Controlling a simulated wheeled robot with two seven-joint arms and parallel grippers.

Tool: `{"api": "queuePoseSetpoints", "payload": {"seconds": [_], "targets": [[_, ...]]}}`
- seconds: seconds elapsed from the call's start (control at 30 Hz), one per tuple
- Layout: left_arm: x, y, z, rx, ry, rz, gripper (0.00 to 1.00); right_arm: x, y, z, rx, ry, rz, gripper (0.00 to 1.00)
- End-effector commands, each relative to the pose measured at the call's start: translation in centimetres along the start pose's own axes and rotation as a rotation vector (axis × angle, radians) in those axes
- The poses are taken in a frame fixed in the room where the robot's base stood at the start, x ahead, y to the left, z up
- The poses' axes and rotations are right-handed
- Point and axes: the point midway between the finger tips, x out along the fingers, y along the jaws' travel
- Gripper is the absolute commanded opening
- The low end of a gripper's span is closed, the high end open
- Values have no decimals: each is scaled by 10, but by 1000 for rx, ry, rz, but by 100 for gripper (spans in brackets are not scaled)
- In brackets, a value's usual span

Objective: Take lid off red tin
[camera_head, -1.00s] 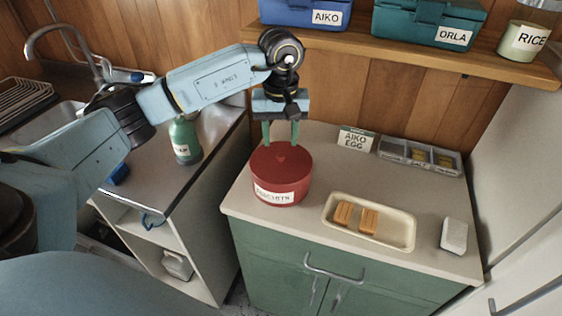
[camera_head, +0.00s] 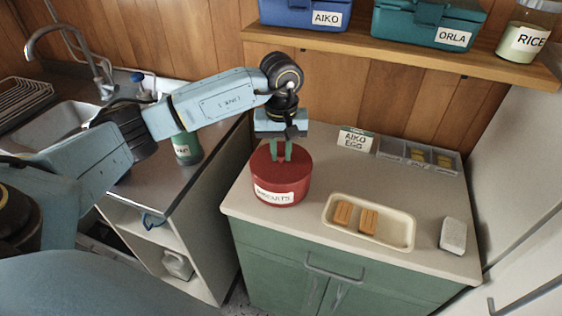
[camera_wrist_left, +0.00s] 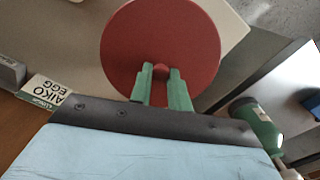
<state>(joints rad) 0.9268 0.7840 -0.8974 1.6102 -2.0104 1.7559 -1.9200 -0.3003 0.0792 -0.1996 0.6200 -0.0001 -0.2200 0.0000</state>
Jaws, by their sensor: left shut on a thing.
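The red tin (camera_head: 281,192) stands upright on the counter near its left front corner, with a white label on its side. Its red lid (camera_head: 298,171) is seated on top. My left gripper (camera_head: 281,157) points down at the lid, its green fingers shut on the small red knob in the middle. In the left wrist view the lid (camera_wrist_left: 150,35) is a red disc, and the left gripper (camera_wrist_left: 161,72) has a finger on each side of the knob (camera_wrist_left: 161,69). My right gripper is not in view.
A cream tray (camera_head: 400,239) with two orange-brown bars lies right of the tin. Behind are an "AIKO EGG" card (camera_head: 355,140) and a clear divided box (camera_head: 418,157). A white block (camera_head: 453,236) sits at the right. A wooden shelf (camera_head: 400,55) hangs above. A green bottle (camera_head: 187,148) stands left.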

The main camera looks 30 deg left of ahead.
Motion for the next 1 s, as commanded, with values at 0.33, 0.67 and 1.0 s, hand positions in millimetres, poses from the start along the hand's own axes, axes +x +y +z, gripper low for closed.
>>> {"api": "queuePoseSetpoints", "payload": {"seconds": [0.33,0.67,1.0], "targets": [[-22,0,-1,0,4,3,0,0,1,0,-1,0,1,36],[-85,1,0,2,3,2,0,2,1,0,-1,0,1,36],[-56,38,66,408,12,-7,0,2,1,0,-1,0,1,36]]}}
